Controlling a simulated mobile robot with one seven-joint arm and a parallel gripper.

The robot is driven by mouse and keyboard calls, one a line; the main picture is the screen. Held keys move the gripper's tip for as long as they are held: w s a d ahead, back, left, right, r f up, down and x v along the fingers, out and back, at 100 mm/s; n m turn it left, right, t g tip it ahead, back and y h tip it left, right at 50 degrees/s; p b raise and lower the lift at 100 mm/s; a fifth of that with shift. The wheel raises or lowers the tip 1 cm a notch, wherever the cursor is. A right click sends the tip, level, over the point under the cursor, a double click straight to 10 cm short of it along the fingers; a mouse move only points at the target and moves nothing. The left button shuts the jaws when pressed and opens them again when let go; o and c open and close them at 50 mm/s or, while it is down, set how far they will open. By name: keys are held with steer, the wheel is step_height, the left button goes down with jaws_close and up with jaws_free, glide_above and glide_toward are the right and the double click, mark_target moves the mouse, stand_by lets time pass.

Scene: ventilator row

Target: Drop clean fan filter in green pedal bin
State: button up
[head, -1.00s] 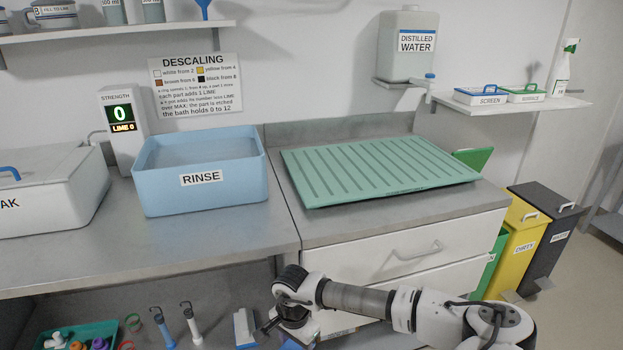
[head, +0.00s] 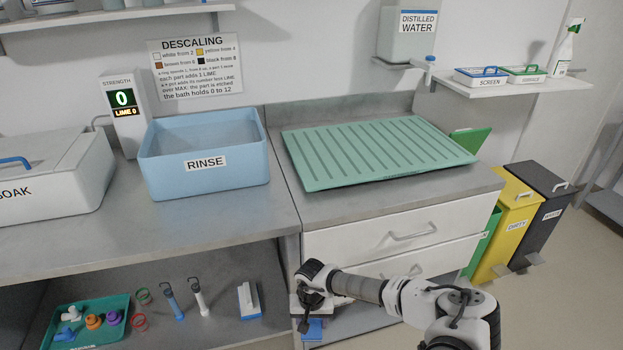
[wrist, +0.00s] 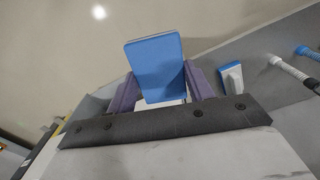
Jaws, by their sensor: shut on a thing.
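My gripper (head: 311,312) is low in front of the drawer unit. In the wrist view its two purple fingers (wrist: 162,92) are shut on a blue rectangular pad (wrist: 155,66), which looks like the fan filter. The pad also shows in the head view, small and partly hidden, as a blue patch (head: 313,330) under the gripper. The green pedal bin (head: 480,243) stands right of the drawer unit, mostly hidden by it. Its green lid (head: 469,142) stands raised, and its inside is hidden. My gripper is well to the left of the bin and lower than its lid.
A yellow DIRTY bin (head: 508,230) and a dark bin (head: 548,205) stand right of the green one. The drawer unit (head: 400,232) carries a green ribbed board (head: 375,155). The lower shelf (head: 230,325) holds a teal tray (head: 70,312), rings, brushes and a white-and-blue block (head: 249,300).

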step_height(320, 180, up, 3)
steer(key=shift+f+p, duration=0.15)
steer(key=shift+p, duration=0.6)
steer(key=shift+f, duration=0.1)
